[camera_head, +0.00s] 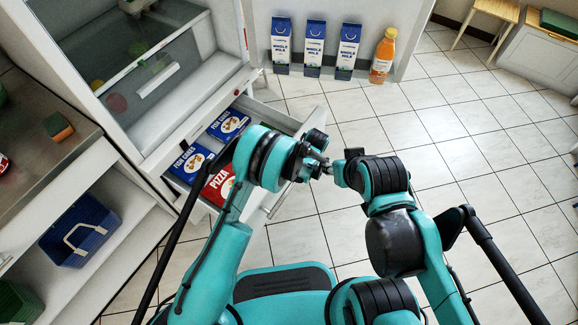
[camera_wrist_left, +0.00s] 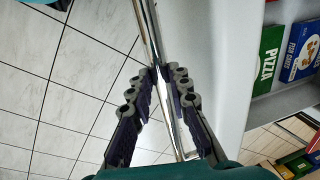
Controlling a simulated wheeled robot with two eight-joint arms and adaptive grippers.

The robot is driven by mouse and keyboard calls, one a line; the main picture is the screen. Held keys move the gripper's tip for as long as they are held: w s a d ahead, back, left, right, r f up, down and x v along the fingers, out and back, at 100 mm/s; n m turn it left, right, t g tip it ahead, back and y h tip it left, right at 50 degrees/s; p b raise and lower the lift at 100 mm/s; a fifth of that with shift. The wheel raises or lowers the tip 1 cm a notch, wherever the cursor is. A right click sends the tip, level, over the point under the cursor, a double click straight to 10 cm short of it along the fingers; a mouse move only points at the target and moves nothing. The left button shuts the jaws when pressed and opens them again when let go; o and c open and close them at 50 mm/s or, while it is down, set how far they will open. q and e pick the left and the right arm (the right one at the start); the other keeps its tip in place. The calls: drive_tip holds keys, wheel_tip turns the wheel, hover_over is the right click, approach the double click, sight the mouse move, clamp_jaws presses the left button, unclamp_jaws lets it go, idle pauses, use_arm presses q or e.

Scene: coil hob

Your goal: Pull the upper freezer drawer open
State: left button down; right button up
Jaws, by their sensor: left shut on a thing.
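The upper freezer drawer (camera_head: 308,112) is pulled out from the white fridge-freezer, with blue fish-cake boxes (camera_head: 228,124) and a red pizza box (camera_head: 217,187) in it. In the left wrist view its white front (camera_wrist_left: 222,60) is on the right, with a metal bar handle (camera_wrist_left: 150,32) along it. My left gripper (camera_wrist_left: 165,100) has its fingers on both sides of that bar and is shut on it. In the head view my left gripper (camera_head: 314,158) is partly hidden by its wrist. My right gripper (camera_head: 334,170) is close beside it; its fingers are too small to read.
The open fridge door holds milk cartons (camera_head: 314,48) and an orange bottle (camera_head: 383,56). A blue basket (camera_head: 78,230) sits on a shelf at left. Tiled floor (camera_head: 450,130) is clear at right.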

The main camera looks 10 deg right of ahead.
use_arm(q)
drive_tip(key=shift+s+d, duration=0.95)
drive_tip(key=shift+d, duration=0.2)
drive_tip(key=c, duration=1.4)
unclamp_jaws()
